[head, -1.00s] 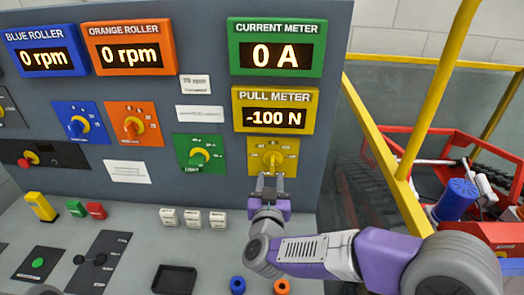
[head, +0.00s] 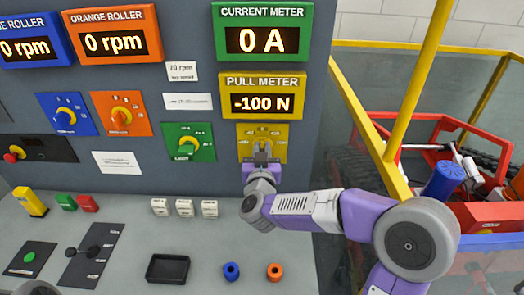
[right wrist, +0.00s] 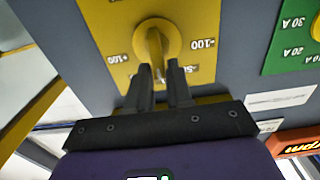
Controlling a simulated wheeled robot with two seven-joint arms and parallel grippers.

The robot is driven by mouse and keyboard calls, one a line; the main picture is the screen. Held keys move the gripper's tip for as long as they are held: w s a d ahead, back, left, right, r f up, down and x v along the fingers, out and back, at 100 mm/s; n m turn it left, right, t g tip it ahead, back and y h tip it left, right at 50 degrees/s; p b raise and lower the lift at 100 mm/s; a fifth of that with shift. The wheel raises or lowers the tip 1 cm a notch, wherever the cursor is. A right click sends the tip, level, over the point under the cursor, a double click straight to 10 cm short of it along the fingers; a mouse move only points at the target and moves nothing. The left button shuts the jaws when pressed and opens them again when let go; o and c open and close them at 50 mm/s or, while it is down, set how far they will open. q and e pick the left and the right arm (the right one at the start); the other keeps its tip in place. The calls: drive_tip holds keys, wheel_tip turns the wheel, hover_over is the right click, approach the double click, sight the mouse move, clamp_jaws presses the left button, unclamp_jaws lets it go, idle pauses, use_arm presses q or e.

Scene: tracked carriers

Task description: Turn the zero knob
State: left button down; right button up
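The zero knob is a yellow round knob on a yellow plate (head: 279,130) under the pull meter (head: 262,95), which reads -100 N. In the right wrist view the knob (right wrist: 168,38) shows a raised grip bar, with scale marks on the plate around it. My right gripper (head: 262,150) is in front of the knob and hides much of it in the head view. In the right wrist view the two fingers (right wrist: 160,72) are apart, with a gap between them, their tips at the knob's lower edge. I cannot tell whether they touch it. My left gripper is not clearly visible.
A green plate with a yellow knob (head: 187,143) is left of the yellow plate. The current meter (head: 262,38) reads 0 A. A black tray (head: 167,268), a blue ring (head: 231,271) and an orange ring (head: 274,271) are on the desk. A yellow rail (head: 412,95) stands right.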

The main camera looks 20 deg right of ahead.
clamp_jaws()
drive_tip(key=shift+s+d+f+m+b, duration=0.15)
drive_tip(key=shift+d+f+m+b, duration=0.15)
drive_tip(key=shift+m+b, duration=1.8)
drive_tip(key=shift+s+d+f+m+b, duration=0.25)
drive_tip(key=shift+m+b, duration=0.85)
drive_tip(key=shift+m, duration=2)
drive_tip(key=shift+s+d+f+m+b, duration=0.1)
drive_tip(key=shift+d+f+m+b, duration=0.2)
drive_tip(key=shift+m+b, duration=1.8)
drive_tip(key=shift+m+p, duration=0.5)
drive_tip(key=shift+m, duration=0.2)
drive_tip(key=shift+o, duration=2)
unclamp_jaws()
